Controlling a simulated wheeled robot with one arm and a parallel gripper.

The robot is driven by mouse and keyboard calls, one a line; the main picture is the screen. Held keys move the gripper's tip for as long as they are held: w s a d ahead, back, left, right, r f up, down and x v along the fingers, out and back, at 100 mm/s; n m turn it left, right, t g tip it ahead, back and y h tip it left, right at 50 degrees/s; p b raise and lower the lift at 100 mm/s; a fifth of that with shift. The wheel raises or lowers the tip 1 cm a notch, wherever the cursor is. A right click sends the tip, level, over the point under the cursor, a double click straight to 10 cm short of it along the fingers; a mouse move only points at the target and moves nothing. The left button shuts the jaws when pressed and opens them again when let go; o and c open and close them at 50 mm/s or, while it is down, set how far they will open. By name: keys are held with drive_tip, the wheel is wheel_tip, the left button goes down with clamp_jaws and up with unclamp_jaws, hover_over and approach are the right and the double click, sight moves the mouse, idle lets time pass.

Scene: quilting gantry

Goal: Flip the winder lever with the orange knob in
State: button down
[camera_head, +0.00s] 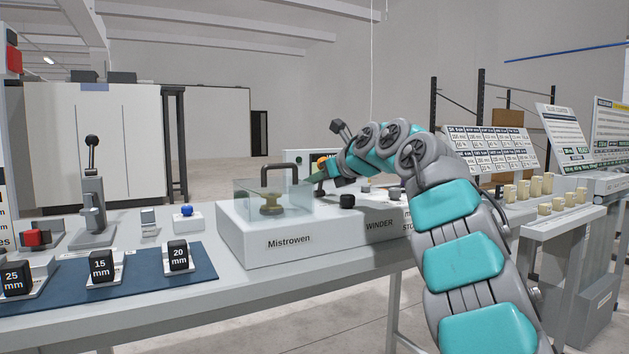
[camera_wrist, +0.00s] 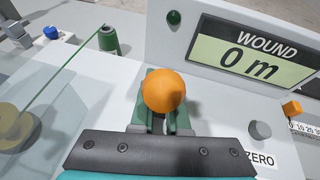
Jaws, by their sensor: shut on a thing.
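The winder lever's orange knob (camera_wrist: 163,91) shows in the middle of the wrist view. My gripper (camera_wrist: 165,88) has its green fingers closed around it, one on each side. The lever's shaft below the knob is mostly hidden. In the head view, my gripper (camera_head: 318,176) reaches over the winder box (camera_head: 262,235), and a bit of the orange knob (camera_head: 322,162) shows just above the fingers. The winder's display (camera_wrist: 250,57) reads "WOUND 0 m".
A clear cover (camera_head: 240,198) stands over a brass spool (camera_head: 271,204) left of my gripper. A green post (camera_wrist: 107,40) with a thread, a grey button (camera_wrist: 260,130) by "ZERO" and an orange block (camera_wrist: 291,109) are near. Black dials and size blocks sit on the bench.

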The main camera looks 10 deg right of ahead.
drive_tip(key=shift+s+f+t+b, duration=0.15)
drive_tip(key=shift+t+b, duration=0.25)
drive_tip(key=shift+b, duration=0.75)
drive_tip(key=shift+t+y+b, duration=0.3)
drive_tip(key=shift+b, duration=0.55)
drive_tip(key=shift+r, duration=0.3)
drive_tip(key=c, duration=0.9)
unclamp_jaws()
drive_tip(key=shift+d, duration=0.1)
drive_tip(key=shift+s+d, duration=0.25)
drive_tip(key=shift+s, duration=0.2)
drive_tip(key=shift+b+v, duration=1.05)
drive_tip(key=shift+v, duration=2.4)
drive_tip(key=shift+a+r, duration=0.1)
